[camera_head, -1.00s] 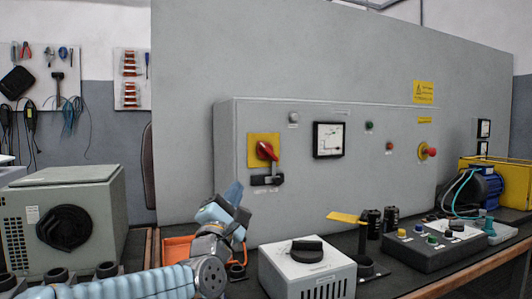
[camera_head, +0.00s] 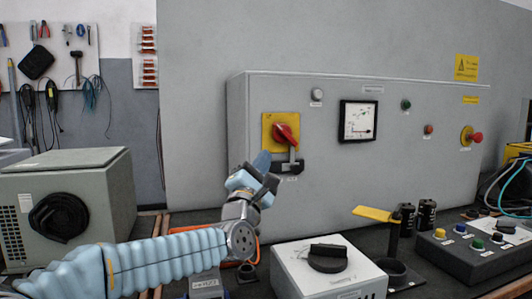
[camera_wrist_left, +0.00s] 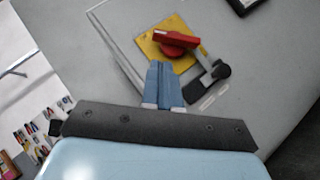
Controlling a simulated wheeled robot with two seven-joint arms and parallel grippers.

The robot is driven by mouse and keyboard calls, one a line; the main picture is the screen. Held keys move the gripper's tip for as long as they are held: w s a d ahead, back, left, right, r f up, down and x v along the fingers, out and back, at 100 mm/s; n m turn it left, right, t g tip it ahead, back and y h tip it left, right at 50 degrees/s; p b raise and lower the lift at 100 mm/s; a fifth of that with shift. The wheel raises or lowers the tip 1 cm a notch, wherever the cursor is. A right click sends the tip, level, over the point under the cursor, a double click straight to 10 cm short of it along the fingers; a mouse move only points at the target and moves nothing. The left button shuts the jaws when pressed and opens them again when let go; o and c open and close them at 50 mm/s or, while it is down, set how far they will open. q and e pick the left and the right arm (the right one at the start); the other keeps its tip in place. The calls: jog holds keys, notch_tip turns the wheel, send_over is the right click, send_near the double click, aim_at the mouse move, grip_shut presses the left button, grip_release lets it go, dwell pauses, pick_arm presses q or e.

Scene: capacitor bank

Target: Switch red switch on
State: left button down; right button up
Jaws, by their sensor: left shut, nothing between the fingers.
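The red rotary switch (camera_head: 285,134) sits on a yellow plate (camera_head: 269,133) at the left of the grey cabinet front (camera_head: 330,190). Its handle is tilted, and a black latch-like part (camera_head: 288,167) is just below it. My left gripper (camera_head: 262,160) is shut and empty, just below and left of the switch. In the left wrist view the blue fingers (camera_wrist_left: 161,75) are together and point at the lower left of the yellow plate (camera_wrist_left: 157,50). The red handle (camera_wrist_left: 177,41) lies just beyond the fingertips; I cannot tell whether they touch the plate. My right gripper is out of view.
A white box with a black knob (camera_head: 328,258) stands on the bench in front. A yellow-handled lever (camera_head: 376,214) and a push-button box (camera_head: 478,246) are to its right. A grey-green unit (camera_head: 110,200) stands at left.

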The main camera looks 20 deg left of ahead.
pick_arm(q)
jog(key=p, duration=0.3)
send_near(276, 129)
jog(key=x, duration=0.4)
jog(key=shift+d+r, duration=0.1)
jog(key=shift+r, duration=0.2)
jog(key=shift+w+r, duration=0.2)
jog(key=shift+w, duration=0.3)
